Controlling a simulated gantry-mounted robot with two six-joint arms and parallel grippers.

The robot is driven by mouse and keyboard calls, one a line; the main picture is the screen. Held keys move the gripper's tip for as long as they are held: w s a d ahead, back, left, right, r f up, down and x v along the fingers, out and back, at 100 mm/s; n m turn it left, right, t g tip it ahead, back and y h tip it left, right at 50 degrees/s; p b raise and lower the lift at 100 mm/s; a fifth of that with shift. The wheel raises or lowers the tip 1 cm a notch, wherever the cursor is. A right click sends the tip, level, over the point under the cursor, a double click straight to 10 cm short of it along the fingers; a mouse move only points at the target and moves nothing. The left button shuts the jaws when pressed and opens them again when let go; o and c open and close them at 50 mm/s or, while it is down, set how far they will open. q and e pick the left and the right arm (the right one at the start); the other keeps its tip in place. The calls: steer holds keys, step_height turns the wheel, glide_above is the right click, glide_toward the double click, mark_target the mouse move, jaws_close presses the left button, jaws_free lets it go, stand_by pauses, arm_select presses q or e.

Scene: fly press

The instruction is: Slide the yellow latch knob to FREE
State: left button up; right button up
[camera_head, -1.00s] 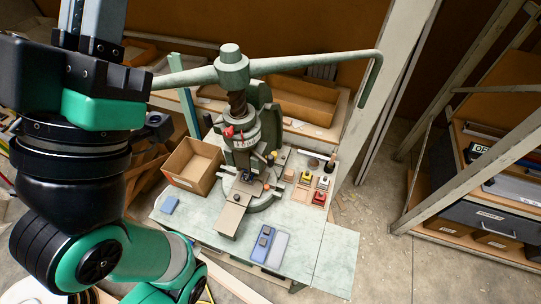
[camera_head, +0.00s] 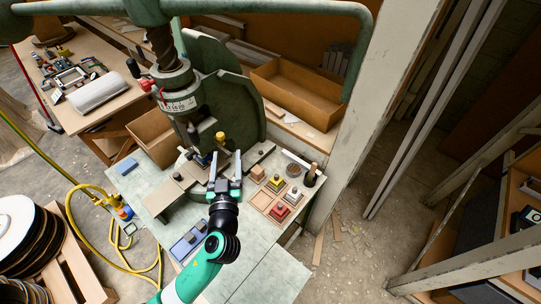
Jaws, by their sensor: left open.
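A yellow knob (camera_head: 220,137) stands upright at the base of the green fly press (camera_head: 178,98), just beyond my gripper; I take it for the latch knob. Its lower part is hidden and no FREE marking can be read. My left gripper (camera_head: 226,157) is open, its two fingers pointing away toward the knob. The fingertips look short of the knob, with no visible hold on it; the exact gap cannot be told. My right gripper is not in view.
A wooden tray (camera_head: 262,200) with yellow-topped and red-topped blocks lies right of my gripper. A blue case (camera_head: 187,243) lies front left on the bench (camera_head: 262,250). A cardboard box (camera_head: 154,136) stands behind left. The press's long handle arches overhead. The front right bench is clear.

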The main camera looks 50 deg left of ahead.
arm_select(q)
glide_toward(220, 138)
steer(key=v, duration=0.3)
steer(key=x, duration=1.2)
steer(key=shift+p, duration=0.35)
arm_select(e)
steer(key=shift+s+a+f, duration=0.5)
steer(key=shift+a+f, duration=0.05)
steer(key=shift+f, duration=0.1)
arm_select(q)
jaws_close()
